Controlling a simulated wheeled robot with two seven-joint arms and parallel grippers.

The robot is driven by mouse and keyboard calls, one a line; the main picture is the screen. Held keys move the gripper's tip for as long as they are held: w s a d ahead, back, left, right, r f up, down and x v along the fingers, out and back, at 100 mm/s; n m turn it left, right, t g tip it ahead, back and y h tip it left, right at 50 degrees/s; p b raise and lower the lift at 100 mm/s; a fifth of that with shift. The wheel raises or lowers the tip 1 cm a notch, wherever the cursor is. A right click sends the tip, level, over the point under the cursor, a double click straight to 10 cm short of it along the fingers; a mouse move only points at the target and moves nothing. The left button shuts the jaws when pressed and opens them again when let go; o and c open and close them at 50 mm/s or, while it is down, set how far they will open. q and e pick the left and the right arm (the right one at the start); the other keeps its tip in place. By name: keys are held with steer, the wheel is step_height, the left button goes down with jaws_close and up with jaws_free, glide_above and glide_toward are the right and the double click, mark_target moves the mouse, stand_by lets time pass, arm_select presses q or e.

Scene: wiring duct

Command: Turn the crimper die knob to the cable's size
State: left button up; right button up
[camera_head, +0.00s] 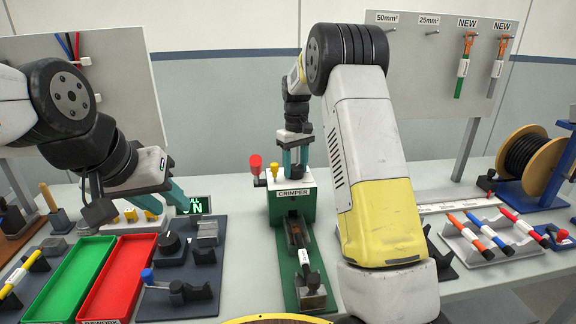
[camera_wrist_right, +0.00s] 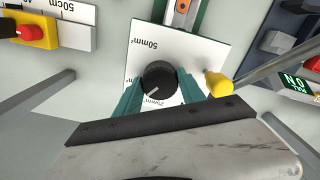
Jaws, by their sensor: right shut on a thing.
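The green crimper (camera_head: 291,207), labelled CRIMPER, stands at the table's middle with a white top. Its black die knob (camera_wrist_right: 160,76) sits on a white dial plate (camera_wrist_right: 200,48) marked 50mm² and, partly hidden, 25mm². The knob's white pointer line aims down-left in the right wrist view, towards the half-hidden label. My right gripper (camera_head: 294,160) points down over the crimper, its teal fingers on both sides of the knob. A cable with a white tag (camera_head: 305,262) lies in the crimper's front channel; its size is unreadable. My left gripper (camera_head: 172,184) is open and empty over the left side.
A red-knobbed lever (camera_head: 255,163) and a yellow knob (camera_wrist_right: 218,84) rise beside the dial. Green (camera_head: 68,282) and red (camera_head: 118,279) trays lie left. A board behind carries 50mm² and 25mm² labels.

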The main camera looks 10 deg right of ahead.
mark_target(295, 167)
steer(key=shift+r+m, duration=0.1)
steer(key=shift+m, duration=2.2)
steer(key=shift+w, duration=0.1)
steer(key=o, duration=1.4)
step_height(295, 167, up, 7)
steer(key=shift+r, duration=0.4)
